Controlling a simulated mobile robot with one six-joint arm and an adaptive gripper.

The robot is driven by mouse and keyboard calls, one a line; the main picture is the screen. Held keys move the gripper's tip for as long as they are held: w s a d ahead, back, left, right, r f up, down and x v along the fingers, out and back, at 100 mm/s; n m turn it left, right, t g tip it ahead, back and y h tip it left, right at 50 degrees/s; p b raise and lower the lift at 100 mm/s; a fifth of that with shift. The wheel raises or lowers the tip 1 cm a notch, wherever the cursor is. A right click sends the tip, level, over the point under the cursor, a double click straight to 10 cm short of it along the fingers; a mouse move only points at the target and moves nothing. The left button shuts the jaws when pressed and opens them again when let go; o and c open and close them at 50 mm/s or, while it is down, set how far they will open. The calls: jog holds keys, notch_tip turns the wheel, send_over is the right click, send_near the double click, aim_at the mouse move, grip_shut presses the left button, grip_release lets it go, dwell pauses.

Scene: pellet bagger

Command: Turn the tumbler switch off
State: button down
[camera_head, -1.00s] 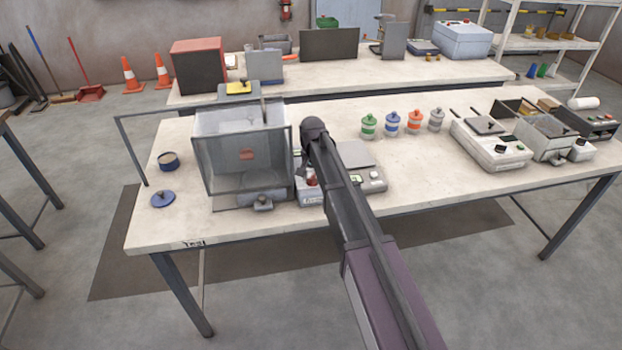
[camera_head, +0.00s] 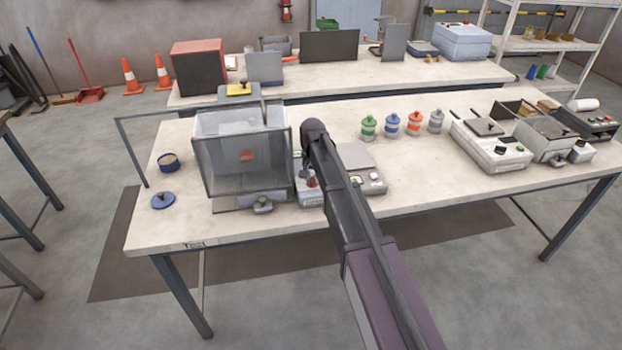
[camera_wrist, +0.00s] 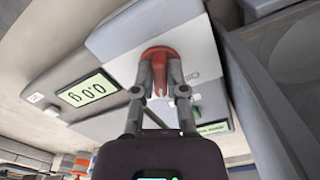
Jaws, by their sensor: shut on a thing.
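The red switch (camera_wrist: 158,62) stands out from a pale grey housing (camera_wrist: 115,35) in the wrist view. My gripper (camera_wrist: 161,78) is shut on it, with one finger on each side. Its tips and the switch's base are partly hidden. In the head view, the red part of the switch (camera_head: 311,183) shows on the small pale unit between the clear box and the scale, just below my gripper (camera_head: 306,172). My arm covers part of that unit. The switch's exact position cannot be read.
The clear box (camera_head: 215,165) stands close to the left of my gripper. The scale (camera_head: 374,178) is close on the right; its lit display (camera_wrist: 87,90) shows in the wrist view. Several banded jars stand behind. The bench's front strip is mostly clear.

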jog(key=n, duration=0.5)
jog(key=shift+d, duration=0.1)
jog(key=n, duration=0.6)
jog(key=shift+d, duration=0.1)
dwell(0.4)
jog(key=c, duration=0.7)
grip_release()
jog(key=s+d+m, duration=0.3)
jog(key=s+d, duration=0.4)
jog(key=s, duration=0.1)
jog(key=s+d+m, duration=0.3)
jog(key=s+d, duration=0.5)
jog(key=s, duration=0.1)
jog(key=s+d+m, duration=0.3)
jog(key=s+d, duration=0.4)
jog(key=s, duration=0.1)
jog(key=shift+s+d, duration=0.2)
jog(key=shift+s, duration=0.05)
